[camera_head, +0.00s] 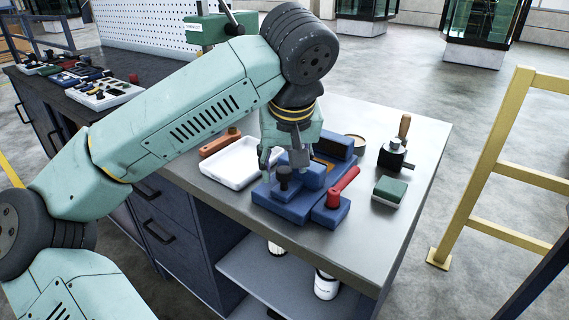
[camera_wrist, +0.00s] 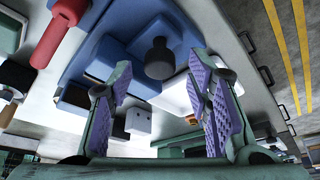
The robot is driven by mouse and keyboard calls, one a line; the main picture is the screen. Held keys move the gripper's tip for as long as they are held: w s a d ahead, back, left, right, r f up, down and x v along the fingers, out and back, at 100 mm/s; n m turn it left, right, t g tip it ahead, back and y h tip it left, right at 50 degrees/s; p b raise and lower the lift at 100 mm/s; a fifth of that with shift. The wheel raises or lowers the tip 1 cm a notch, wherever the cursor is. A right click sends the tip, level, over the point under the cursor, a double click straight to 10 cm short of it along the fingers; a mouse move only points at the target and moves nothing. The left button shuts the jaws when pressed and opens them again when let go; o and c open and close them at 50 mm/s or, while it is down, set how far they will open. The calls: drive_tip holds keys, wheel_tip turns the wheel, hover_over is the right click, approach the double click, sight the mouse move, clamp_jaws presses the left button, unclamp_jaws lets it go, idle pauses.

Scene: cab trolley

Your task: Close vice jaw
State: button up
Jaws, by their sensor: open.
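The blue vice (camera_head: 297,209) sits on the grey worktop, with a taller blue block (camera_head: 335,147) at its back. A black knob (camera_head: 284,183) stands upright on the blue part at its front left. A red handle (camera_head: 345,183) sticks up at an angle at its right. My gripper (camera_head: 283,163) is open, pointing down over the vice, close above the knob. In the wrist view the knob (camera_wrist: 159,62) shows between my purple-padded fingers, with blue vice parts (camera_wrist: 115,25) and the red handle (camera_wrist: 58,32) beyond. I cannot tell whether a finger touches the knob. My gripper partly hides the jaw area.
A white tray (camera_head: 228,168) lies left of the vice, with an orange-brown object (camera_head: 220,142) behind it. A green-topped block (camera_head: 390,190) and a wooden-handled tool (camera_head: 402,130) stand to the right. A yellow rail (camera_head: 487,165) rises beyond the worktop's right edge.

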drive_tip(key=shift+w+f, duration=0.2)
drive_tip(key=shift+f, duration=0.35)
clamp_jaws()
idle(0.5)
